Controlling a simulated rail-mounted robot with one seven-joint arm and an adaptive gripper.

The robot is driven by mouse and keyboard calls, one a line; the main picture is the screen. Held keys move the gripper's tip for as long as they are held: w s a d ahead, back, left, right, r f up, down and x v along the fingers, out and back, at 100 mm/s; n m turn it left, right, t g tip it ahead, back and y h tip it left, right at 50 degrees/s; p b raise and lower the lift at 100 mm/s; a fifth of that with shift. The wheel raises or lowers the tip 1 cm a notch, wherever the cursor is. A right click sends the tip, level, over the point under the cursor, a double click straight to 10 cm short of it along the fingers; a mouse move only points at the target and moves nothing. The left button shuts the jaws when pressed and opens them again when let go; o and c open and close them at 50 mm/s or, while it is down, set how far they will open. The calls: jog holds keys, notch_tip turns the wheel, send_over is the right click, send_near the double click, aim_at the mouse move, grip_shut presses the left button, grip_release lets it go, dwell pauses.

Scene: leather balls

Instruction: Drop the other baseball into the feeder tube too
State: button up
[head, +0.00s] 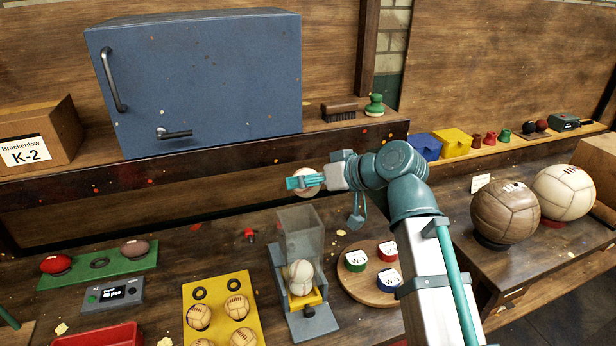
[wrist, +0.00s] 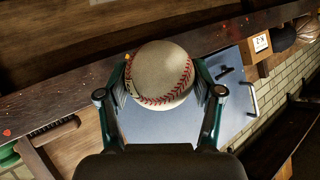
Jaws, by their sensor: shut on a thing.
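My gripper (head: 303,182) is shut on a white baseball (head: 307,188), held up in front of the shelf edge, above and a little to the right of the feeder tube. In the wrist view the baseball (wrist: 160,74) with red stitching sits between the two fingers of my gripper (wrist: 160,90). The feeder tube (head: 301,226) is a clear, square-sided column on a grey base with a yellow part. Pale balls (head: 299,275) show low inside it; their exact number is hard to tell.
A yellow tray (head: 217,285) with several tan balls stands left of the feeder. A round wooden board (head: 366,287) with labelled round pieces is on its right. A blue cabinet (head: 200,80) stands on the shelf behind. Large brown (head: 505,211) and cream (head: 564,191) balls sit far right.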

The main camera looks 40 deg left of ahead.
aim_at(308, 194)
jog(key=shift+f+b, duration=0.7)
jog(key=shift+f, duration=1.1)
jog(key=o, duration=1.3)
jog(key=v, duration=1.2)
jog(key=shift+r, duration=0.1)
